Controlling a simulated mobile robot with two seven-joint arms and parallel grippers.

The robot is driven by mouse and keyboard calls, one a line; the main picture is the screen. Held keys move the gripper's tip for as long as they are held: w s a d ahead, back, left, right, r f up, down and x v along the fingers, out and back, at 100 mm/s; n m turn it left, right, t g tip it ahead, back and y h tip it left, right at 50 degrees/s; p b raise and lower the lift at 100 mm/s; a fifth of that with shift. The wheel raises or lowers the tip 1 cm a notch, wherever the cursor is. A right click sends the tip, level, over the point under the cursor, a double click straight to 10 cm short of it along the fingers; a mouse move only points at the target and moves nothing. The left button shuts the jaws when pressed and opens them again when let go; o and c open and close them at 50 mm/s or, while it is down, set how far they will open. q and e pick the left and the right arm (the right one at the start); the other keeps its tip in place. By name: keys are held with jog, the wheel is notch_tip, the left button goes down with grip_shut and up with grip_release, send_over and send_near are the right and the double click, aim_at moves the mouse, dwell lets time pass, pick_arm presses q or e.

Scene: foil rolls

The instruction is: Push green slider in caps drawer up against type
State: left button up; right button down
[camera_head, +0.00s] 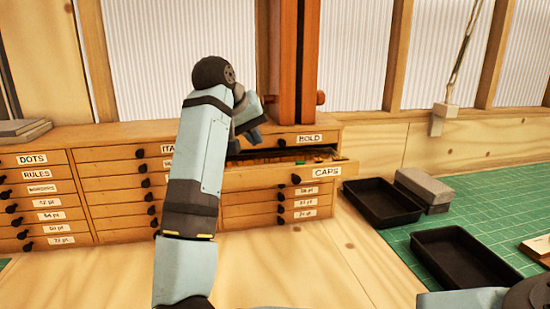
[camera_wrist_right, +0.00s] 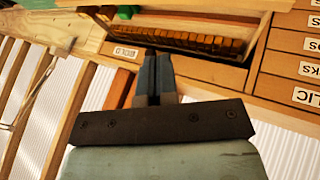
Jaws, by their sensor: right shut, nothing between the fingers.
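The CAPS drawer (camera_head: 272,176) is pulled part-way out of the wooden cabinet, below the BOLD drawer (camera_head: 301,140). In the right wrist view, a row of brownish type (camera_wrist_right: 195,40) lies along the open drawer. The green slider (camera_wrist_right: 127,11) is near the row's left end there. I cannot tell whether slider and type touch. In the head view only a small bit of green shows at the row's right. My right gripper (camera_wrist_right: 150,54) is shut and empty, fingers pointing toward the drawer; my arm partly hides it in the head view. My left gripper is not in view.
A wooden post (camera_head: 292,70) rises behind the open drawer, close to my right gripper. Two black trays (camera_head: 462,258) and a grey box (camera_head: 424,188) are on the green mat (camera_head: 490,205) at right. Other labelled drawers are closed. Bare wooden bench is in front.

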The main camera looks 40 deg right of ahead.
jog(key=shift+s, duration=0.2)
jog(key=shift+s+d+f, duration=0.15)
jog(key=shift+f, duration=0.05)
jog(key=x, duration=0.9)
jog(key=shift+p, duration=0.3)
jog(key=d+p, duration=0.1)
jog(key=s+d, duration=0.1)
jog(key=p, duration=0.1)
jog(key=shift+s+d+r+p, duration=0.2)
jog(key=shift+s+d+p, duration=0.1)
jog(key=shift+d+p, duration=0.1)
jog(key=shift+s+d, duration=0.1)
jog(key=shift+d, duration=0.1)
jog(key=shift+f, duration=0.15)
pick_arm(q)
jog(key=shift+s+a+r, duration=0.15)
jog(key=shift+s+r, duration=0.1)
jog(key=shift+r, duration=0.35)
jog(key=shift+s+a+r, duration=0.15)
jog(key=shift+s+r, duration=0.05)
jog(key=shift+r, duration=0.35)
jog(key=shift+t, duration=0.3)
